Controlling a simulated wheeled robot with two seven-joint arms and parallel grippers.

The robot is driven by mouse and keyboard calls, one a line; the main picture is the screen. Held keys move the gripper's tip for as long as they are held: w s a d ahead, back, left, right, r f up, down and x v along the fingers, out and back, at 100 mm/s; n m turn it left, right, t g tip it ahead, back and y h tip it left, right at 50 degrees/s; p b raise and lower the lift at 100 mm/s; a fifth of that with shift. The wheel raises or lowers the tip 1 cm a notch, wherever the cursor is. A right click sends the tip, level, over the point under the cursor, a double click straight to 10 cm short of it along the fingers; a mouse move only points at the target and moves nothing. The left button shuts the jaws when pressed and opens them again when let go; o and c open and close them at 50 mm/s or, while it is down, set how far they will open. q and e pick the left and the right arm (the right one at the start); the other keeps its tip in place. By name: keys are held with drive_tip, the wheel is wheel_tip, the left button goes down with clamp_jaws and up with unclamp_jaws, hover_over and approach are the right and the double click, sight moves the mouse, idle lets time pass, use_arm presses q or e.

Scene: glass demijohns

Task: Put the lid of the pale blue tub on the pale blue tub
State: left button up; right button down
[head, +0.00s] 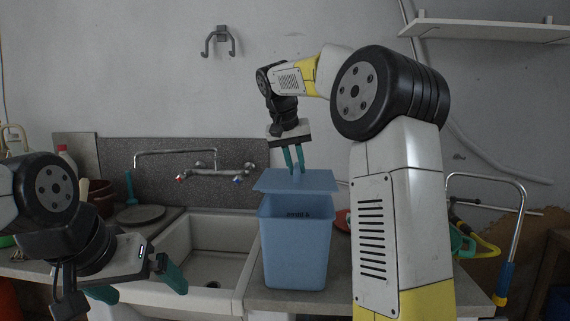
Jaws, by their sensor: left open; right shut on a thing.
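The pale blue tub (296,255) stands upright on the counter to the right of the sink, with dark lettering on its front. Its flat pale blue lid (320,183) is above the tub's mouth, roughly level. A narrow band of the tub's open top shows below the lid's front edge, so the lid appears apart from the rim. My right gripper (294,163) points down from above and is shut on the lid's top, where its small grip is mostly hidden between the fingers. My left gripper (140,287) is open and empty at the lower left, in front of the sink.
The white sink (222,232) with a wall tap (206,166) lies left of the tub. A grey plate (140,214) and a brown pot (102,197) stand further left. A curved metal rail (518,230) and green and yellow items are at right. My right arm hides counter beside the tub.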

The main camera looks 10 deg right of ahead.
sight(291, 182)
drive_tip(key=shift+f, duration=2.85)
drive_tip(key=shift+f, duration=0.9)
idle(0.4)
drive_tip(key=c, duration=1.3)
unclamp_jaws()
drive_tip(key=shift+o, duration=0.7)
drive_tip(key=shift+o, duration=1.1)
drive_tip(key=shift+r, duration=0.1)
drive_tip(key=shift+v, duration=3.45)
